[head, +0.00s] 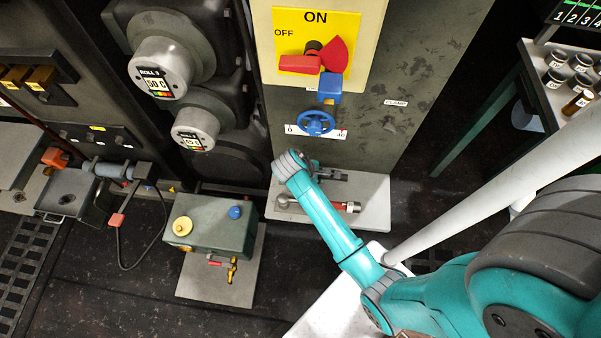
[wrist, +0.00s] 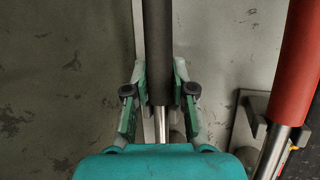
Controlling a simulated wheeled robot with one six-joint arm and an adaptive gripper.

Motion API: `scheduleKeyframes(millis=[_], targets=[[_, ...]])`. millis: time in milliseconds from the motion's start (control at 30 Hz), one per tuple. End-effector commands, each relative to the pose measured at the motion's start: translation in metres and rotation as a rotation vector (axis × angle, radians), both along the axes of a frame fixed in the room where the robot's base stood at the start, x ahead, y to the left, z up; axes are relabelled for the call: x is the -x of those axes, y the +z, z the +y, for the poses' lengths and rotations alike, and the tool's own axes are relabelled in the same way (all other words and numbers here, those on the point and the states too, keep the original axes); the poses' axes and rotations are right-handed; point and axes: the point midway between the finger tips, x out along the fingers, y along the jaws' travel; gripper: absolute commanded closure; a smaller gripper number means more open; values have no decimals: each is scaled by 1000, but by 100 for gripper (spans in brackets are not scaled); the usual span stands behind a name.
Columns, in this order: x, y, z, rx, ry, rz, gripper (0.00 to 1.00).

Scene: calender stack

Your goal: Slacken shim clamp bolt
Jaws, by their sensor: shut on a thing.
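In the wrist view my gripper (wrist: 159,86) has its two green-and-grey fingers closed on either side of a dark-gripped tool handle (wrist: 157,40). A shiny steel shaft runs from the handle back between the fingers. In the head view my wrist hides most of the gripper and the held tool, above the pale shelf (head: 375,216) at the column's foot. A white CLAMP label (head: 396,103) is on the grey column, with a blurred grey form just below it. I cannot make out the bolt's head.
A red-handled tool (head: 345,207) lies on the shelf; its red grip (wrist: 302,55) is close on the right in the wrist view. A blue handwheel (head: 316,123) and red switch handle (head: 300,64) stick out of the column above. A green box (head: 208,222) stands left.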

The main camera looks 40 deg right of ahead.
Motion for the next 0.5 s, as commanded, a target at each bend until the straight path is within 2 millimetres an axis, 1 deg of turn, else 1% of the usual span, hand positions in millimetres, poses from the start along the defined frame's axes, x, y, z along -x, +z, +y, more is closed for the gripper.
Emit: scheduleKeyframes(millis=[267,367,500], targets=[[0,2,0,0,0,-2,100],[-1,7,0,0,0,-2,100],[-1,20,0,1,-1,-4,100]])
